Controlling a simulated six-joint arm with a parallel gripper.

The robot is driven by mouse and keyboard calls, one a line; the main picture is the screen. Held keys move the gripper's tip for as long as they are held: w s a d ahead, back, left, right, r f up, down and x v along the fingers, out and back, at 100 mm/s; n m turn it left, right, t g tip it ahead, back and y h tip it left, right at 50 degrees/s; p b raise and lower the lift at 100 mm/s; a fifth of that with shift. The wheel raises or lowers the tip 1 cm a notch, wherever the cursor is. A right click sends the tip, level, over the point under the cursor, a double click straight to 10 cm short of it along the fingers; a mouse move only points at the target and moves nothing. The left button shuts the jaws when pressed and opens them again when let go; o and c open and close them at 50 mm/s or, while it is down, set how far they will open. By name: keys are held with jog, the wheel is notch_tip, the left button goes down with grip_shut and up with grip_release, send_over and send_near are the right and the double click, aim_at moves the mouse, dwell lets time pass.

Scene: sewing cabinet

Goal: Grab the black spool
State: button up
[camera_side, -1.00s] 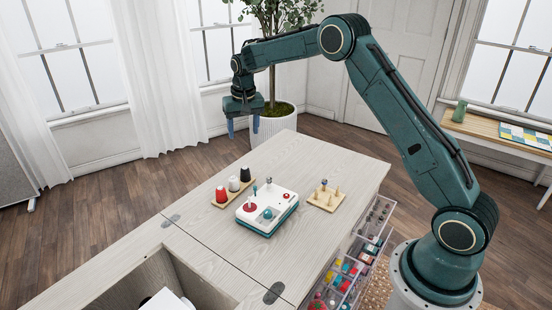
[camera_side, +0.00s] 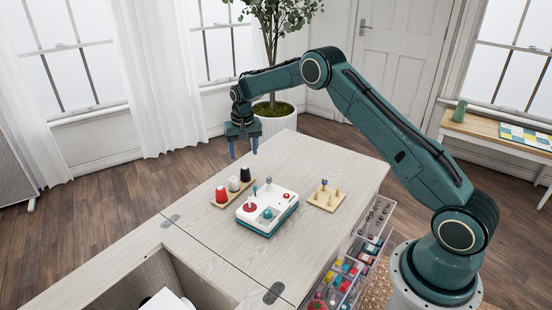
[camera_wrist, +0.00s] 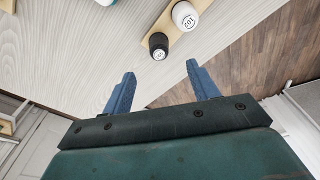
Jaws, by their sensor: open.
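The black spool (camera_side: 245,173) stands upright at the back end of a small wooden rack (camera_side: 226,198) on the cabinet top. Beside it on the rack are a white spool (camera_side: 234,184) and a red spool (camera_side: 221,195). My gripper (camera_side: 243,155) points down above and just behind the black spool, open and empty. In the wrist view the black spool (camera_wrist: 158,46) lies ahead of the gap between my two blue fingertips (camera_wrist: 160,72), apart from them, with the white spool (camera_wrist: 185,16) beyond it.
A white and teal machine (camera_side: 267,211) with knobs stands just right of the rack. A small wooden peg board (camera_side: 326,198) is farther right. Open clear drawers (camera_side: 350,270) stick out at the cabinet's right side. A potted plant (camera_side: 275,122) stands behind the cabinet.

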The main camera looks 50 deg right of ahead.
aim_at(245, 170)
jog(key=shift+w+d+f, duration=0.1)
jog(key=shift+w+f, duration=0.05)
jog(key=shift+f, duration=0.9)
jog(key=shift+w+d+f, duration=0.1)
jog(key=shift+f, duration=0.95)
jog(key=shift+w+d+f, duration=0.15)
jog(key=shift+f, duration=2.4)
jog(key=c, duration=1)
